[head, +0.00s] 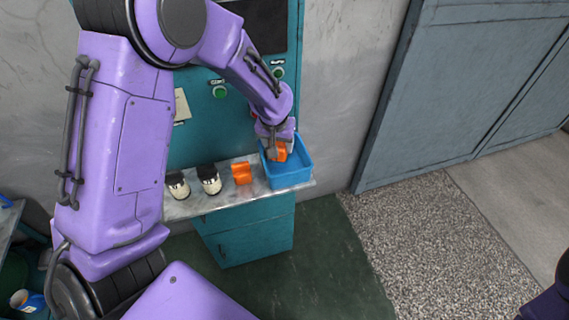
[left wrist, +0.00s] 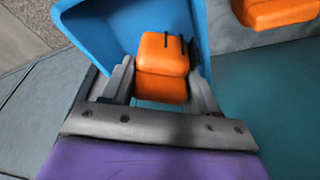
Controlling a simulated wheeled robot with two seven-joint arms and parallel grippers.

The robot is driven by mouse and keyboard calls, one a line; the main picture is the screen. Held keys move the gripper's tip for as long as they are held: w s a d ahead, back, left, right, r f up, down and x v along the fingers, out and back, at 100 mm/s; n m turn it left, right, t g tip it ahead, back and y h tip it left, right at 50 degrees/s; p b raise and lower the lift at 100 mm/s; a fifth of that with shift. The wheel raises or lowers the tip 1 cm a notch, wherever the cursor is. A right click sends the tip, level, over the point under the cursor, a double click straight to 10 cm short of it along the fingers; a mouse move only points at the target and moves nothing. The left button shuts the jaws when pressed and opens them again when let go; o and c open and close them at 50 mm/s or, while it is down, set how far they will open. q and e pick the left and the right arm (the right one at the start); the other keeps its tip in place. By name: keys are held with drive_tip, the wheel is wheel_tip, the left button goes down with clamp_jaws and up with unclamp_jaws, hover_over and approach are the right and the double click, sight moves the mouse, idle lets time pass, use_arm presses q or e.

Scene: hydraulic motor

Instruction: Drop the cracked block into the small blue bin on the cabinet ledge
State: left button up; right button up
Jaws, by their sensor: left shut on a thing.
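The small blue bin (head: 290,178) stands at the right end of the cabinet ledge (head: 187,207). My left gripper (head: 277,152) is over the bin, shut on an orange block (left wrist: 162,62) with dark crack-like lines across its top. The held block also shows in the head view (head: 281,155), partly hidden by the fingers. In the left wrist view the blue bin (left wrist: 105,30) lies behind and around the block. How far the block is above the bin's floor I cannot tell. My right gripper is not in view.
A second orange block (head: 242,173) stands on the ledge just left of the bin. Two dark-topped white containers (head: 209,179) (head: 178,185) stand further left. The teal cabinet panel (head: 205,140) with green buttons rises behind the ledge.

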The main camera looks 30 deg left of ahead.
use_arm(q)
drive_tip(key=o, duration=1.2)
drive_tip(key=shift+s+r, duration=0.1)
drive_tip(key=b+v, duration=0.2)
drive_tip(key=v, duration=0.8)
drive_tip(key=shift+r, duration=0.15)
